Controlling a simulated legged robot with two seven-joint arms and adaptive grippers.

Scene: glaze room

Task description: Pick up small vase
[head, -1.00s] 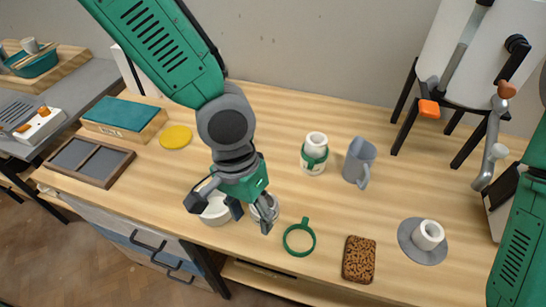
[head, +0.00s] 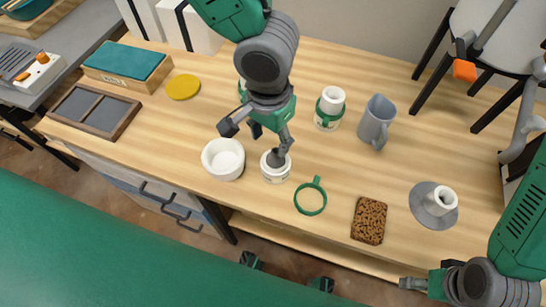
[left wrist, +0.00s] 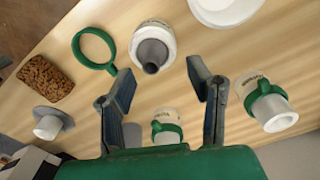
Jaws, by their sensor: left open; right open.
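A small white vase (head: 275,172) with a dark grey neck stands near the front of the wooden table, just right of a white bowl (head: 223,158). It also shows at the top middle of the left wrist view (left wrist: 153,45), its neck pointing towards the gripper. My left gripper (head: 256,142) is open and empty above and behind the vase. In the left wrist view its spread fingers (left wrist: 162,82) sit short of the neck. In the head view one finger overlaps the neck, so contact cannot be told there. My right gripper (head: 412,284) is low at the right, off the table.
A green ring (head: 311,198), brown speckled tile (head: 369,220) and white piece on a grey disc (head: 436,205) lie right. Another green-collared jar (left wrist: 270,105) shows in the left wrist view.

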